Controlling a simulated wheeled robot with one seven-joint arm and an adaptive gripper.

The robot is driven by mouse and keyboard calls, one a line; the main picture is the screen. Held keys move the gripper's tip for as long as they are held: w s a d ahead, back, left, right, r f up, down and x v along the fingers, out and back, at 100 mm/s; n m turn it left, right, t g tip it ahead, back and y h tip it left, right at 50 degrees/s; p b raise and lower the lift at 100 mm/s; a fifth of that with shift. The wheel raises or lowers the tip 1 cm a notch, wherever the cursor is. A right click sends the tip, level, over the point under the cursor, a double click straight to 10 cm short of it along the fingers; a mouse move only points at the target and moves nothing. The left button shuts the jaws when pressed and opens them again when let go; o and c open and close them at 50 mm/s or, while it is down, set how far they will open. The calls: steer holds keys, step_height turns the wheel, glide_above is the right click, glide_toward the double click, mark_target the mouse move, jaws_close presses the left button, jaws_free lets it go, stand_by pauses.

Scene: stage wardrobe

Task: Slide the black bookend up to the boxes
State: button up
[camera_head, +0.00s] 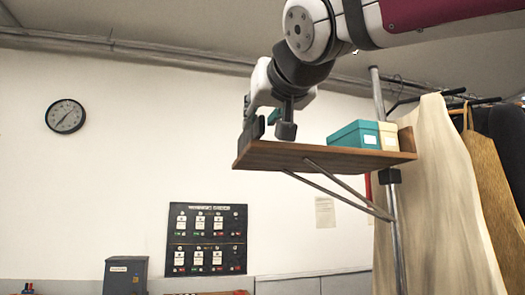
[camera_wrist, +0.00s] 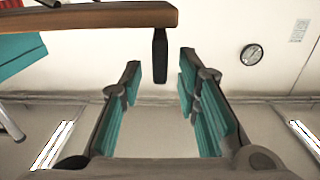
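The black bookend (camera_head: 252,132) stands upright at the left end of the wooden shelf (camera_head: 300,155). A teal box (camera_head: 354,135) and a cream box (camera_head: 388,138) sit side by side toward the shelf's right end, with bare board between them and the bookend. My gripper (camera_head: 267,118) is at the shelf's left end, by the bookend and partly hiding it. In the wrist view, which is upside down, my gripper is open; the bookend (camera_wrist: 160,60) shows edge-on in the gap between its fingertips, with space on both sides. I cannot tell if it lies beyond the tips.
A metal pole (camera_head: 396,225) and a diagonal brace (camera_head: 335,192) carry the shelf. Pale and mustard garments (camera_head: 435,200) hang close on the right. A wall clock (camera_head: 66,116), a black control panel (camera_head: 206,238) and a grey box (camera_head: 125,275) are away to the left and below.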

steer(key=shift+w+a, duration=0.1)
steer(key=shift+w, duration=0.35)
jaws_close()
